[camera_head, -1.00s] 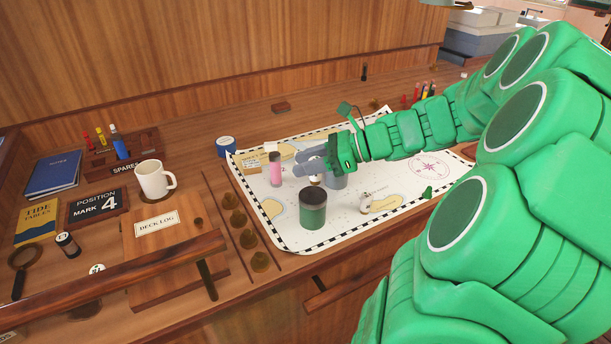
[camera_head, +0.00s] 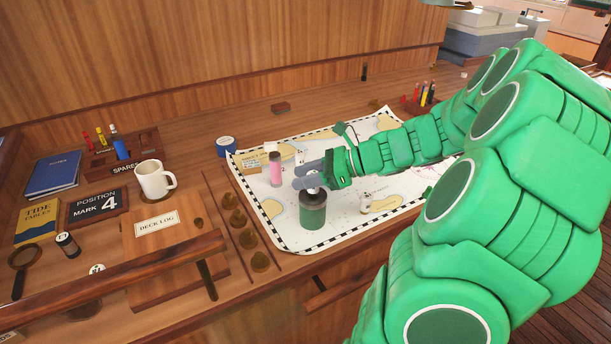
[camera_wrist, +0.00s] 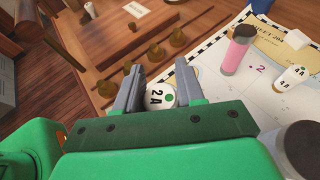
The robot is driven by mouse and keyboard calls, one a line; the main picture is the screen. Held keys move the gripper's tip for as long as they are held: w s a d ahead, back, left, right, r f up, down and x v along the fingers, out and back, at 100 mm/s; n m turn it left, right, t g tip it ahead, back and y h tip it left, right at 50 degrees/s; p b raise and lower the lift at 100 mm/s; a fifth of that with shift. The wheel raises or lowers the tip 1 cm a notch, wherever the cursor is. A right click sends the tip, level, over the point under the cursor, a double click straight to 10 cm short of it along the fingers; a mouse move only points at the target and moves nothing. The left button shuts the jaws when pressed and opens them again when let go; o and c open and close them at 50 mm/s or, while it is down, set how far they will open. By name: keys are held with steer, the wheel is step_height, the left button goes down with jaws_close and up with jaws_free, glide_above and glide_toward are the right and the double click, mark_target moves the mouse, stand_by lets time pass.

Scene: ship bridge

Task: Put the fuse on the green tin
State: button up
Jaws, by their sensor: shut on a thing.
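The green tin (camera_head: 313,212) stands upright on the chart in the head view, its dark top partly covered by my gripper. My gripper (camera_head: 311,181) is over the tin's top. In the wrist view my gripper (camera_wrist: 160,88) is shut on a white fuse (camera_wrist: 159,97) marked 2A with a green dot. The fuse is between the two grey fingers, its marked end facing the camera. In the head view only a little of it shows, at the tin's top. I cannot tell whether it touches the tin. The green tin is hidden in the wrist view.
A pink tin (camera_head: 275,170) stands behind and left of the green tin. A white fuse marked 4A (camera_wrist: 291,78) stands beside it. Another small white item (camera_head: 367,203) lies right of the green tin.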

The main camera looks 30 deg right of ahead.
steer(key=shift+f, duration=0.1)
steer(key=o, duration=1)
steer(key=shift+o, duration=0.2)
